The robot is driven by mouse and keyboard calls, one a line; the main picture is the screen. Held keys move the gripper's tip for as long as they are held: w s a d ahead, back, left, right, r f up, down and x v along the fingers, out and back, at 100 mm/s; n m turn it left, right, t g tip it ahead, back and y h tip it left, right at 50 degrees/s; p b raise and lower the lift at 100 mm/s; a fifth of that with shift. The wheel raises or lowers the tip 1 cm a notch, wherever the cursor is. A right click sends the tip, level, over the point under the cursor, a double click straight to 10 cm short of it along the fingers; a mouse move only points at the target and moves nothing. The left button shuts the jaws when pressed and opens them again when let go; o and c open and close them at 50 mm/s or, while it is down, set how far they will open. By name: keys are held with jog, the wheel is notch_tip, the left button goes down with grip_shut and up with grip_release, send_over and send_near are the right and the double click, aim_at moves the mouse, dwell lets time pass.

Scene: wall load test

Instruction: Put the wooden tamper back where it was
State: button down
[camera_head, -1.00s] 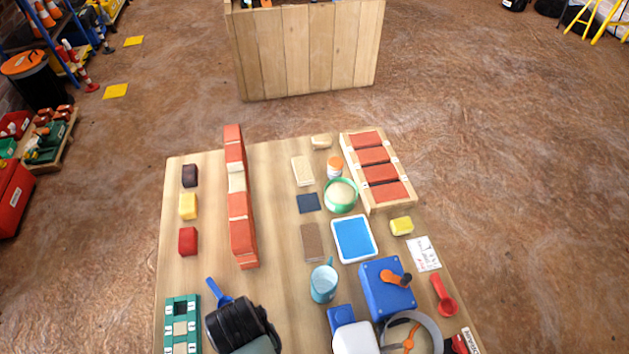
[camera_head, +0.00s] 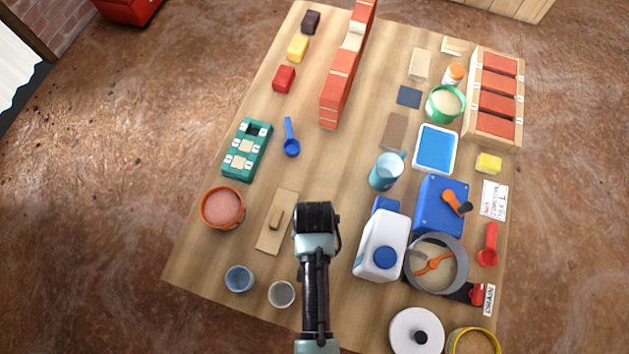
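My arm reaches up from the bottom of the head view, and its black end with my gripper (camera_head: 316,217) is over the near middle of the table. The fingers are hidden under the wrist, so I cannot see whether they hold anything. Just left of it, a flat wooden board (camera_head: 287,203) lies on the table with a small upright wooden piece (camera_head: 275,218) on it. I cannot tell whether that piece is the wooden tamper. The teal block frame (camera_head: 262,131) lies farther left, with one dark cell and pale blocks in others.
An orange-rimmed bowl (camera_head: 222,207), blue cup (camera_head: 240,278) and grey cup (camera_head: 281,293) stand left of my arm. A blue scoop (camera_head: 291,146) lies beyond. A white jug (camera_head: 380,247) and blue box (camera_head: 440,204) stand close right. A brick wall (camera_head: 338,86) stands farther back.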

jog(key=shift+f, duration=0.25)
jog(key=shift+f, duration=0.15)
jog(key=shift+c, duration=1.3)
grip_release()
